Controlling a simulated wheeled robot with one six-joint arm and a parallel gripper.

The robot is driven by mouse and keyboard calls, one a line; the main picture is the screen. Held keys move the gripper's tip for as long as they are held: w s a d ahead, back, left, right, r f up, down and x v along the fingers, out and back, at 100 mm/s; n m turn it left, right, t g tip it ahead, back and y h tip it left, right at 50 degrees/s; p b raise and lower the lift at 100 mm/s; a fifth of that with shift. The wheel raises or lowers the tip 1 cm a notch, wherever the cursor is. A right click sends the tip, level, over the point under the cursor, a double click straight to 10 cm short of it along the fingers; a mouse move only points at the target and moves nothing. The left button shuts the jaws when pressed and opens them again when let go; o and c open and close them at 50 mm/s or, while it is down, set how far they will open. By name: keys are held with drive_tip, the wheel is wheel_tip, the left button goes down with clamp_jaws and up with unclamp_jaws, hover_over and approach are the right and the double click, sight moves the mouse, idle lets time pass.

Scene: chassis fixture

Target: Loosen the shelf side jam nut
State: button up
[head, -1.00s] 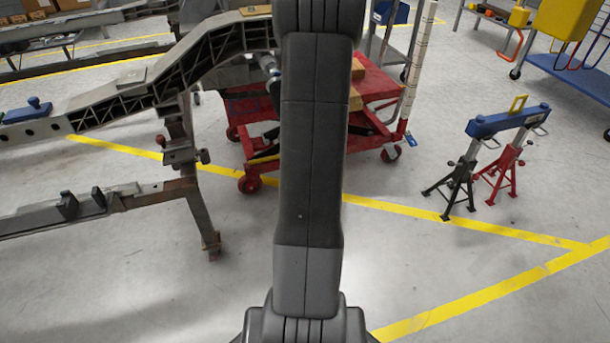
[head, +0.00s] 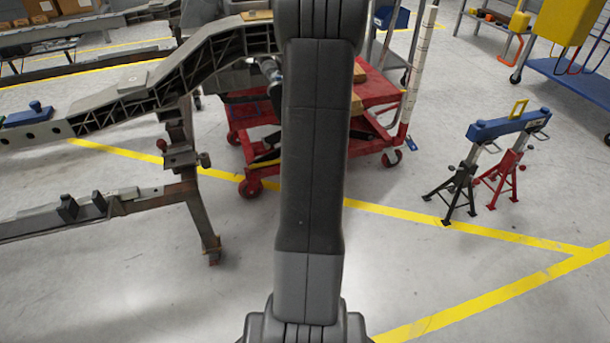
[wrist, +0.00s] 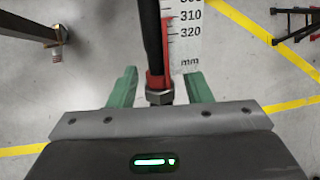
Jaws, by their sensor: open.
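A metal hex nut (wrist: 159,97), which looks like the jam nut, shows in the wrist view at the lower end of a dark rod (wrist: 151,40) with a red piece (wrist: 154,80) just above it. My gripper (wrist: 160,88) has two green fingers, one on each side of the nut with a visible gap to each. It is open and holds nothing. The nut's lower edge meets the edge of my gripper's body in the picture; I cannot tell if they touch. In the head view my arm hides the gripper and the nut.
A white millimetre scale (wrist: 188,35) stands close beside the rod. In the head view are a grey chassis frame (head: 150,85) at left, a red lift cart (head: 245,120) behind my arm, and stands with a blue beam (head: 508,124) at right. The floor at front right is clear.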

drive_tip(key=p+v, duration=0.9)
drive_tip(key=v, duration=0.4)
drive_tip(key=shift+r, duration=0.25)
drive_tip(key=shift+s+f, duration=0.1)
drive_tip(key=b+x, duration=0.9)
drive_tip(key=x, duration=0.4)
drive_tip(key=shift+f, duration=0.25)
